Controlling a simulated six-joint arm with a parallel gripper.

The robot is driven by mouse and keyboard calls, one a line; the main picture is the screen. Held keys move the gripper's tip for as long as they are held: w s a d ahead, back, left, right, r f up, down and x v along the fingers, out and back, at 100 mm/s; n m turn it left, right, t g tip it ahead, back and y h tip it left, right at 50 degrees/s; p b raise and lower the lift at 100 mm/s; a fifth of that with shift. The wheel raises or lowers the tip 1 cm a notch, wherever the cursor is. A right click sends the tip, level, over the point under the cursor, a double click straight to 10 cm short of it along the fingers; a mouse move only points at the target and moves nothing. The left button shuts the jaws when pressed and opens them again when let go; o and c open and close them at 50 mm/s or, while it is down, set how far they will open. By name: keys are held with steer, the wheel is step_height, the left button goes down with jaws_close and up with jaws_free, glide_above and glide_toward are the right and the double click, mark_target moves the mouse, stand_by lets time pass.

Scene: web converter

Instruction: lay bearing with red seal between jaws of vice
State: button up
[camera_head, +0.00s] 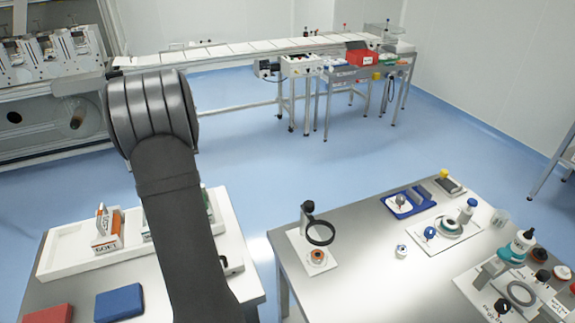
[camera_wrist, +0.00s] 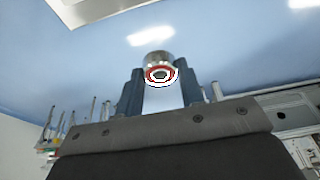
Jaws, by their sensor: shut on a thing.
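The bearing with the red seal (camera_wrist: 159,59) shows in the wrist view as a shiny metal ring with a red and white face and a dark centre. It sits between the tips of the two dark fingers of my gripper (camera_wrist: 160,88), which is shut on it. In the head view my arm covers the left middle, and neither my gripper nor the bearing can be made out. A blue fixture (camera_head: 408,203) with a pale round part stands on the right bench; I cannot tell whether it is the vice.
The steel right bench (camera_head: 365,273) carries a magnifier stand (camera_head: 320,232), a small white-and-blue item (camera_head: 401,251), bottles and several fixtures. At left, a white tray (camera_head: 75,260) holds boxes, with a red block (camera_head: 48,318) and blue block (camera_head: 119,303) in front. Blue floor separates the benches from the conveyor.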

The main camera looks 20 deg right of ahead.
steer(key=d+f+m+h, duration=0.25)
steer(key=d+m, duration=0.55)
steer(key=d, duration=3.4)
steer(key=s+d+f+m+g, duration=0.1)
steer(key=s+d+f+m, duration=0.25)
steer(key=s+d, duration=1.2)
steer(key=s+d+f+m+g, duration=0.15)
steer(key=s+d+m, duration=0.25)
steer(key=s+d, duration=1.1)
steer(key=shift+n+h, duration=0.25)
steer(key=shift+w+d+f, duration=0.55)
steer(key=shift+f, duration=0.65)
steer(key=shift+w+d+f, duration=0.5)
steer(key=shift+d+f, duration=0.1)
steer(key=shift+f, duration=0.55)
steer(key=shift+w+d+f, duration=0.55)
steer(key=shift+f, duration=0.65)
steer(key=o, duration=1.3)
